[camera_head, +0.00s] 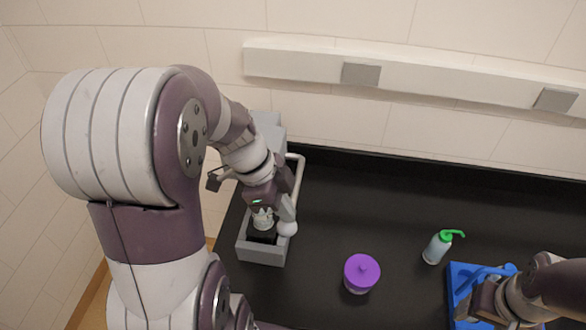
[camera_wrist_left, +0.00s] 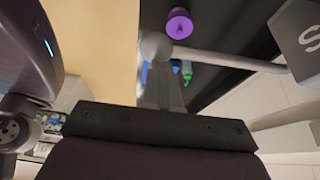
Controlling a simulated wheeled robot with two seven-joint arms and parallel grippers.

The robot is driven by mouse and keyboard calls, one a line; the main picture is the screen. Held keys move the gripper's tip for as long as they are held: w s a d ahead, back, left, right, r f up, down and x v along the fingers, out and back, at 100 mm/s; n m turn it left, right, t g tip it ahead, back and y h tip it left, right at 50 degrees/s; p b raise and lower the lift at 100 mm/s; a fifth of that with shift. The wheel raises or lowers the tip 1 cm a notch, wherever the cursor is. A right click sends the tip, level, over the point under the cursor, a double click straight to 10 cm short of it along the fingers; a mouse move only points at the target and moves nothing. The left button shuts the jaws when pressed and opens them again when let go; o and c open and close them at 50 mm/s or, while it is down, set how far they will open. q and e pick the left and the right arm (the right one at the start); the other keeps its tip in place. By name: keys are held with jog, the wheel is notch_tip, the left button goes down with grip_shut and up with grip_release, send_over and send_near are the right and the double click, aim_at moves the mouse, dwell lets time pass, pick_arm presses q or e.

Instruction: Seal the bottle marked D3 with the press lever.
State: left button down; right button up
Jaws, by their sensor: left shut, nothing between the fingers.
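The grey press (camera_head: 268,128) stands at the left of the black counter, with a pale lever (camera_head: 299,168) ending in a round knob (camera_head: 287,229). The lever also shows in the left wrist view (camera_wrist_left: 225,58), its knob (camera_wrist_left: 155,45) at the tips of my shut fingers. My left gripper (camera_head: 285,210) is shut and empty, right at the knob; I cannot tell whether they touch. A pale object (camera_head: 262,218), perhaps a bottle, is partly hidden under my left wrist in the press's grey base (camera_head: 262,254). No D3 mark is readable. My right gripper (camera_head: 485,301) is over the blue tray.
A purple-lidded jar (camera_head: 361,272) stands in the middle front. A bottle with a green pump top (camera_head: 438,246) stands right of it. The blue tray (camera_head: 455,287) is at the right, partly hidden by my right arm. The counter's back middle is clear before the wall.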

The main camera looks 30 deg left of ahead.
pick_arm(q)
jog(key=shift+w+r, duration=0.1)
jog(key=shift+r, duration=0.8)
notch_tip(320, 180, up, 9)
jog(key=shift+r, duration=0.2)
pick_arm(e)
jog(key=shift+r, duration=0.3)
